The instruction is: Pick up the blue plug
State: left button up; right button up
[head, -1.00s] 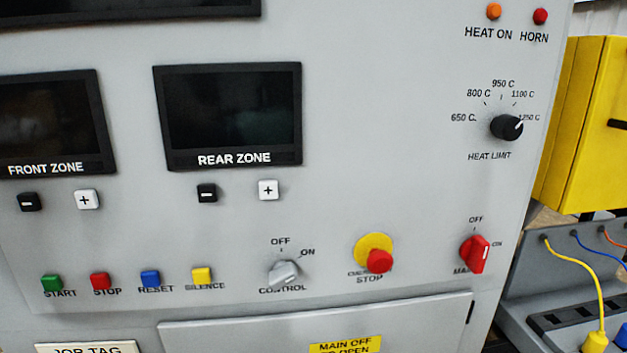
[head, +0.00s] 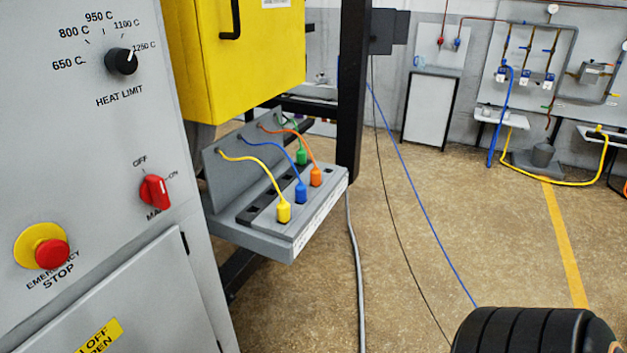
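The blue plug (head: 300,192) stands upright on a grey shelf (head: 264,239) beside the control cabinet, with a blue cable running from its top to the shelf's back plate. A yellow plug (head: 284,211) stands in front of it and an orange plug (head: 316,177) behind it to the right. A green plug (head: 302,155) is farther back. Neither gripper shows in the head view; a black ribbed part at the lower right appears to be part of my arm.
The grey control cabinet (head: 120,200) with its red emergency stop (head: 52,254) fills the left. A yellow box (head: 250,75) is above the shelf, with a dark post (head: 352,90) at its right. Open floor (head: 420,220) lies to the right, crossed by thin cables.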

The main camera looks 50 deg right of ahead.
aim_at(300, 195)
jog(key=z, duration=1.25)
